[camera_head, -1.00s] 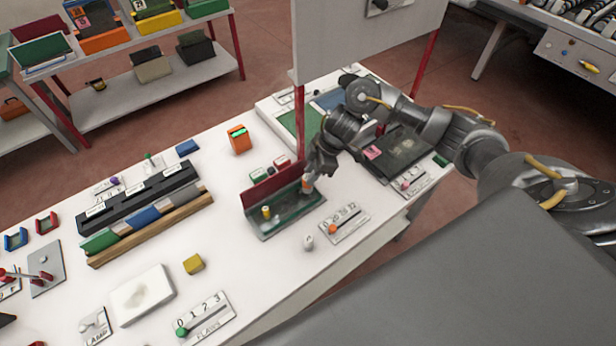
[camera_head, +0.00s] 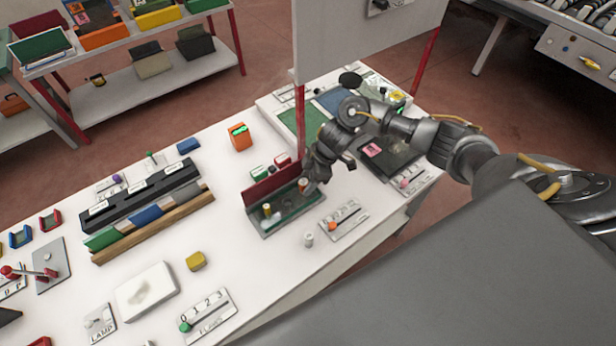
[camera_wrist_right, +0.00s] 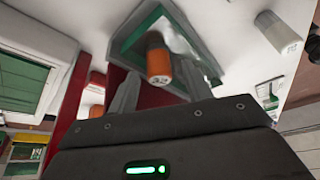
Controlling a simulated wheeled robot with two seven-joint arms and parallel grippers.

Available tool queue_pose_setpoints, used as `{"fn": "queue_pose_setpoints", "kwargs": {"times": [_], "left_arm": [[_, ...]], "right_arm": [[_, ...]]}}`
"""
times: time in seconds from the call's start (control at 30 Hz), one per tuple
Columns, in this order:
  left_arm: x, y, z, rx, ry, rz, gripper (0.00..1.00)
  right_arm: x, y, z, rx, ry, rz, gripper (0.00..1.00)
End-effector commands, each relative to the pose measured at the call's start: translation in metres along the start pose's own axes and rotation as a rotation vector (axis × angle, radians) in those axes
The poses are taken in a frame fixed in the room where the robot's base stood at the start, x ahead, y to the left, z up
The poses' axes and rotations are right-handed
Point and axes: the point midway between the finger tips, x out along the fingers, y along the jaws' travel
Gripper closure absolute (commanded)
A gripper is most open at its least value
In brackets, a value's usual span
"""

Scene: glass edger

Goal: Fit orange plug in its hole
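The orange plug (camera_head: 303,185) is at the right end of a grey tray (camera_head: 262,229) with a green floor and a red back wall. My right gripper (camera_head: 307,180) is low over that end of the tray. In the wrist view its two fingers (camera_wrist_right: 160,85) stand apart on either side of the plug, with gaps visible. The plug's hole cannot be made out. My left gripper is not in view.
A yellow plug (camera_head: 267,209) stands at the tray's left end. A white cylinder (camera_head: 309,240) and a numbered slider plate (camera_head: 343,219) are in front of the tray. A red post (camera_head: 300,125) rises behind it.

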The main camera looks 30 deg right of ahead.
Motion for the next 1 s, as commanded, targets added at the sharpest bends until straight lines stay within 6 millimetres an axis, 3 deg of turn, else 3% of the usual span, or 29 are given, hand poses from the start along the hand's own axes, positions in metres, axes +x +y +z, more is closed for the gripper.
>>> {"fn": "queue_pose_setpoints", "kwargs": {"times": [0.37, 0.8, 1.0], "left_arm": [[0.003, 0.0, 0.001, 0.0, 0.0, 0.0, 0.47], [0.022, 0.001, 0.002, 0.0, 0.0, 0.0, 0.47], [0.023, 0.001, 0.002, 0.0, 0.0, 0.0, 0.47]], "right_arm": [[-0.013, 0.003, -0.002, -0.003, 0.007, 0.005, 0.51], [-0.099, 0.003, -0.002, -0.005, 0.007, 0.011, 0.51], [-0.12, 0.002, -0.002, -0.001, 0.006, 0.008, 0.51]]}}
